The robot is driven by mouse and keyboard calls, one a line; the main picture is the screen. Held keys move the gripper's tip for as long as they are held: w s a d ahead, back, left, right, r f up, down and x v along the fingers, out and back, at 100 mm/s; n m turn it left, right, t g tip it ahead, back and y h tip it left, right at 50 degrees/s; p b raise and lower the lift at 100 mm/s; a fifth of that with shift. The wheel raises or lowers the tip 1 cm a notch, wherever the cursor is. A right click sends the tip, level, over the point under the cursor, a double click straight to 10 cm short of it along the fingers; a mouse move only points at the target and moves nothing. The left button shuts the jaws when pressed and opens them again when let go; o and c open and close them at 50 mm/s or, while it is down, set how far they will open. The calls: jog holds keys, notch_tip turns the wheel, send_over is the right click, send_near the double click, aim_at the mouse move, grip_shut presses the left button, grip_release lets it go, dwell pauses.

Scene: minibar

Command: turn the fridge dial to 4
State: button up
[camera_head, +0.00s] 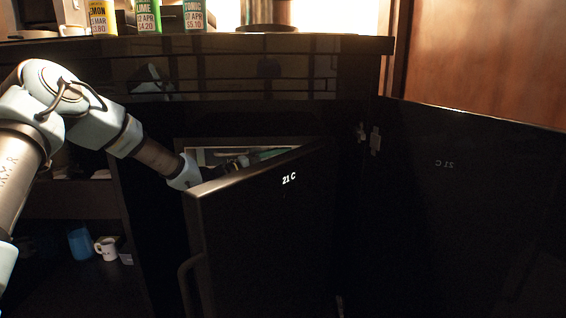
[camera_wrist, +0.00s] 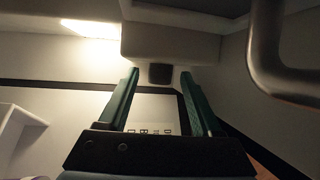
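The fridge door (camera_head: 265,225) stands open, with "21 C" in white near its top edge. My arm reaches behind it into the fridge, and my gripper (camera_head: 270,154) is mostly hidden by the door in the head view. In the wrist view my gripper (camera_wrist: 160,76) has two green fingers set apart. A small dark knob, seemingly the dial (camera_wrist: 160,74), sits on a pale housing between the fingertips in the picture, with a gap on each side. I cannot tell whether the fingertips reach it in depth. Its setting is not readable.
A pale panel with small dark marks (camera_wrist: 150,131) shows beyond the fingers, too unclear to read. A thick grey curved bar (camera_wrist: 270,60) is at the right of the wrist view. A bright lamp (camera_wrist: 90,28) is upper left. The counter (camera_head: 230,44) runs above the fridge.

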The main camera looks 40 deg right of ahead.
jog(key=r+p+v, duration=0.1)
jog(key=p+v, duration=0.1)
jog(key=v, duration=0.5)
jog(key=shift+a+f, duration=0.25)
jog(key=shift+f, duration=0.25)
jog(key=s+a+n+t+p, duration=0.45)
jog(key=t+p, duration=0.25)
jog(key=p, duration=0.8)
jog(key=shift+n+t, duration=0.25)
jog(key=shift+t, duration=0.05)
jog(key=d, duration=0.4)
jog(key=w+d, duration=0.1)
jog(key=d, duration=0.2)
jog(key=d+r+b, duration=0.1)
jog(key=d, duration=0.3)
jog(key=shift+w+d, duration=0.3)
